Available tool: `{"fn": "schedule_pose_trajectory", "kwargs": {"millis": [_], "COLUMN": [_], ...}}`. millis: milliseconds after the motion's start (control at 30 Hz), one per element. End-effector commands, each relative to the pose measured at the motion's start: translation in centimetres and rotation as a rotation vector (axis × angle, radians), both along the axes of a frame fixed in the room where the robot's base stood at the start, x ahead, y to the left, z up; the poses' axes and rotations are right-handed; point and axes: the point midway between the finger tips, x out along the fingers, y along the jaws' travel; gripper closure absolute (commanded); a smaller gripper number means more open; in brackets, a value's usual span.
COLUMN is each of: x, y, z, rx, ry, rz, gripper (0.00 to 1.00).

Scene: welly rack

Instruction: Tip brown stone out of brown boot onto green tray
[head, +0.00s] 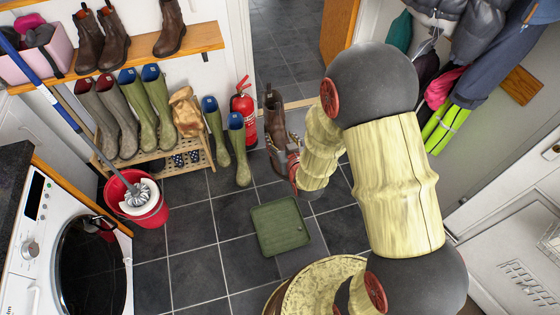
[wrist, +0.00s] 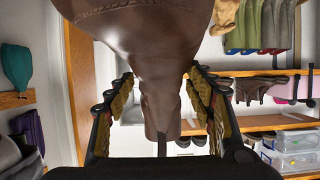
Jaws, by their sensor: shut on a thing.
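The brown boot (head: 273,106) is in my gripper (head: 289,150), in front of the doorway in the head view. It looks roughly upright there, with its shaft at the top. In the wrist view the brown boot (wrist: 158,50) fills the middle, between the two fingers of my gripper (wrist: 163,88), which is shut on it. The green tray (head: 281,227) lies flat on the floor, nearer than the boot, and looks empty. The brown stone is not visible; the inside of the boot cannot be seen.
A red fire extinguisher (head: 244,110) stands just left of the boot. Green wellies (head: 240,150) stand on the floor beside the slatted rack (head: 180,162). A red mop bucket (head: 137,200) and a washing machine (head: 75,255) are at the left. Tiled floor around the tray is clear.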

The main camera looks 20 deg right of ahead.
Motion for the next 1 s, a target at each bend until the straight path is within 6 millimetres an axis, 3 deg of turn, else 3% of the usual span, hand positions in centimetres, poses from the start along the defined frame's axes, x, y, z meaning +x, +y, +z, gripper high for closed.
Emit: {"fn": "schedule_pose_trajectory", "kwargs": {"millis": [33,100,433,633,1000], "x": [0.2,0.3,0.7,0.8,0.9], "y": [0.0,0.0,0.0,0.0,0.0], "z": [-1.7,-3.1,-8.4,-9.6,-9.6], "rx": [0.0,0.0,0.0,0.0,0.0], "ry": [-0.004,-0.004,-0.005,-0.004,-0.004], "rz": [0.0,0.0,0.0,0.0,0.0], "gripper": [1.0,1.0,1.0,1.0,1.0]}}
